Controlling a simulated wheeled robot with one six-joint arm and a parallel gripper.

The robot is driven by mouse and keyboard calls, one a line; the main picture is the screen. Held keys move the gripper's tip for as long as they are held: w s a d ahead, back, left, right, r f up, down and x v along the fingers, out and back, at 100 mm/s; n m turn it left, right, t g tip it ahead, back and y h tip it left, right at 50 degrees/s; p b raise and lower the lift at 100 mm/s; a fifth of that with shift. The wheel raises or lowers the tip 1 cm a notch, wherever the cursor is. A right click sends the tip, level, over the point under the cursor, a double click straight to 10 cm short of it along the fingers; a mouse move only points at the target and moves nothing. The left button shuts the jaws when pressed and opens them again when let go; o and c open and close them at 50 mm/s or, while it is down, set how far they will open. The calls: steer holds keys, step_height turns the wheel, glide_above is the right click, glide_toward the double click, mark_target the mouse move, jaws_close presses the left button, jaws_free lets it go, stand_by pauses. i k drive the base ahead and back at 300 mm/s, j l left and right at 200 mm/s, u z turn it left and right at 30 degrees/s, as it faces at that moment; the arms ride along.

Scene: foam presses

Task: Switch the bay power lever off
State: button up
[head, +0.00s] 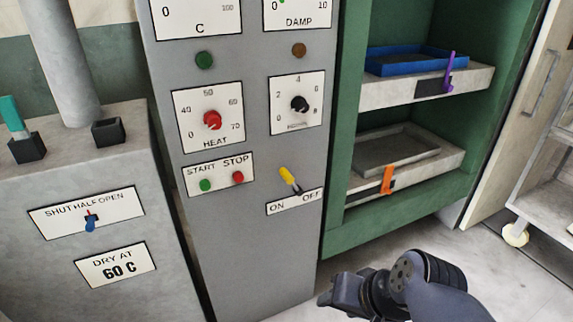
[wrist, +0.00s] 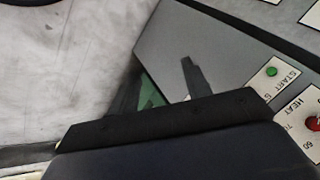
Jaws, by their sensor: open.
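The bay power lever (head: 289,179) is a yellow-handled lever low on the grey control panel in the head view. Its handle tilts up and to the left from its pivot, leaning toward the ON side of the ON/OFF label (head: 295,201). The wrist view does not show the lever. My gripper (head: 338,293) is in the lower middle of the head view, below and right of the lever and apart from it. It is open, with nothing seen in it. The wrist view shows its dark body across the bottom.
The grey panel (head: 250,255) also carries the red HEAT knob (head: 212,120), a black knob (head: 299,104) and START/STOP buttons (head: 221,181). A green cabinet (head: 341,205) with trays stands to the right. A grey machine (head: 50,190) with a blue switch (head: 90,221) stands left.

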mark_target(286, 177)
steer(key=i+j+z, duration=0.2)
steer(key=i+j, duration=0.65)
steer(key=i, duration=0.05)
